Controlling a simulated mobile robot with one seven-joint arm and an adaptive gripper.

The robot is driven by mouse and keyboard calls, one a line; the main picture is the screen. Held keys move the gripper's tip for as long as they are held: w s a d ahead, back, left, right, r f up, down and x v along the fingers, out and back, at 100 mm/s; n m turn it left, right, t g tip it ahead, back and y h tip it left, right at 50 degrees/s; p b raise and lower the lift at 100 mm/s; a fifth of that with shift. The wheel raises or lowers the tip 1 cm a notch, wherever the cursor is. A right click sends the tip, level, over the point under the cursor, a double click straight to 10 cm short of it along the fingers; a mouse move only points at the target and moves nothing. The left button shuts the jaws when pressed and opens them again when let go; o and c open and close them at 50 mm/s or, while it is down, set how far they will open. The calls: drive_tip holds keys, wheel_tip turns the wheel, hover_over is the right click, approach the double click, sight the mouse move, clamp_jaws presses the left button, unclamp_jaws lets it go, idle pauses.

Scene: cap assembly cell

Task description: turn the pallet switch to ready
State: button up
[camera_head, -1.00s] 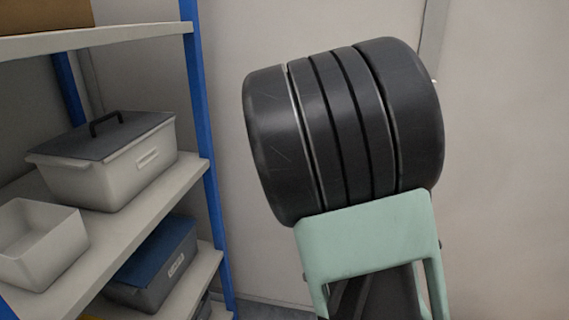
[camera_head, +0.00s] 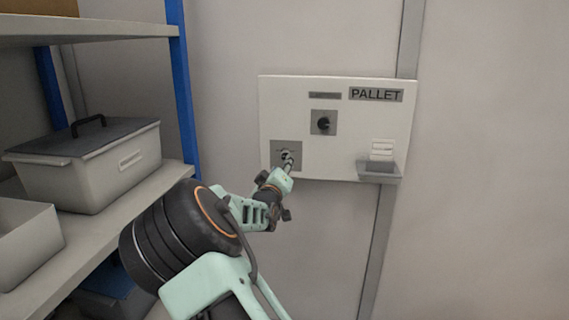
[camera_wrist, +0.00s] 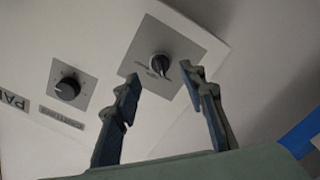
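A white wall panel (camera_head: 345,140) bears a PALLET label (camera_head: 376,95). A black rotary knob on a grey plate (camera_head: 275,147) is at its lower left; in the wrist view this knob (camera_wrist: 160,65) lies between and just beyond my open fingertips, and I cannot tell whether they touch it. A second black dial (camera_head: 323,122) with tick marks around it sits at the panel's middle; it also shows in the wrist view (camera_wrist: 67,88). My gripper (camera_head: 288,162) is in front of the lower-left knob and partly covers it. The markings at that knob are too small to read.
A small grey holder (camera_head: 379,168) with a white card is at the panel's lower right. A shelf rack with a blue post (camera_head: 180,90) stands at the left, holding a lidded grey box (camera_head: 90,165) and an open bin (camera_head: 28,230). The wall at right is clear.

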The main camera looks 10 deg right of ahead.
drive_tip(key=shift+x, duration=2.4)
clamp_jaws()
